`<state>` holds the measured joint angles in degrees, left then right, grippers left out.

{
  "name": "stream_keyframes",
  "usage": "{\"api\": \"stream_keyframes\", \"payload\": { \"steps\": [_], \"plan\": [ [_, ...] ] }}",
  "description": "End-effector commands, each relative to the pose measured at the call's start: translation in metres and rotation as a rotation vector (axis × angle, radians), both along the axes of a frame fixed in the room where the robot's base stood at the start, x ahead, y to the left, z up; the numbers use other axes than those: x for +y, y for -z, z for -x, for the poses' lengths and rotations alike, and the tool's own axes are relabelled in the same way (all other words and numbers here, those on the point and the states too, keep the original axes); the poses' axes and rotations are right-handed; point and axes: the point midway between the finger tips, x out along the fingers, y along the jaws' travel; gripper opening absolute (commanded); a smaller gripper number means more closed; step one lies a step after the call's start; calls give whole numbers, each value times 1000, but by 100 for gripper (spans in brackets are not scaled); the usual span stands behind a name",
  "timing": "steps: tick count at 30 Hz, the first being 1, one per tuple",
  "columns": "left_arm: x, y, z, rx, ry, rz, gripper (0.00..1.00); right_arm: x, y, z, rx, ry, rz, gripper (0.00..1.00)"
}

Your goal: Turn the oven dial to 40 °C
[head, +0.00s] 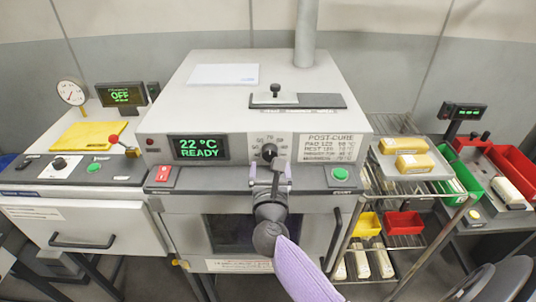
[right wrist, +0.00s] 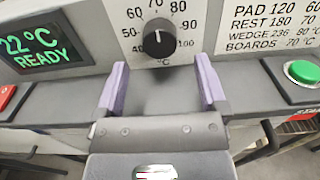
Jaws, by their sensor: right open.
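The oven dial (head: 269,152) is a round black knob on the oven's front panel, under an arc of temperature numbers. In the right wrist view the dial (right wrist: 158,40) sits just beyond my fingertips, and its white mark points up, near 70. The oven display (head: 201,147) reads 22 °C READY. My right gripper (head: 270,172) is in front of and a little below the dial. In the right wrist view its two purple fingers (right wrist: 162,82) are spread apart with nothing between them, not touching the dial. My left gripper is not in view.
A red switch (head: 163,175) and a green button (head: 342,173) flank the dial on the ledge below. A printed temperature card (head: 329,148) is right of the dial. A wire rack (head: 393,195) with trays and bins stands at the right.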

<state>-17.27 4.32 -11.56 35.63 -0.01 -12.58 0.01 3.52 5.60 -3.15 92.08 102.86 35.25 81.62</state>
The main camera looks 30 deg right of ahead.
Motion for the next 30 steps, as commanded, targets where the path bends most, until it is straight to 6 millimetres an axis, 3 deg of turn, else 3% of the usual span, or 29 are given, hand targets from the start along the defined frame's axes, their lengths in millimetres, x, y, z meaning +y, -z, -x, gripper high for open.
{"api": "stream_keyframes", "payload": {
  "steps": [6, 16, 27, 29, 30],
  "plan": [
    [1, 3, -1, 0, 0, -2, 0, -18, 1, -29, 2, -1, 5, 92],
    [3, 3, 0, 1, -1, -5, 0, -21, 1, -34, 3, -1, 3, 92],
    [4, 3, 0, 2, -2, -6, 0, -21, 1, -33, 3, -1, 4, 13],
    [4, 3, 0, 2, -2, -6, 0, -20, 1, -33, 3, -1, 4, 1],
    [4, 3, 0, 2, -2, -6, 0, -20, 1, -33, 3, -1, 4, 0]
  ]
}}
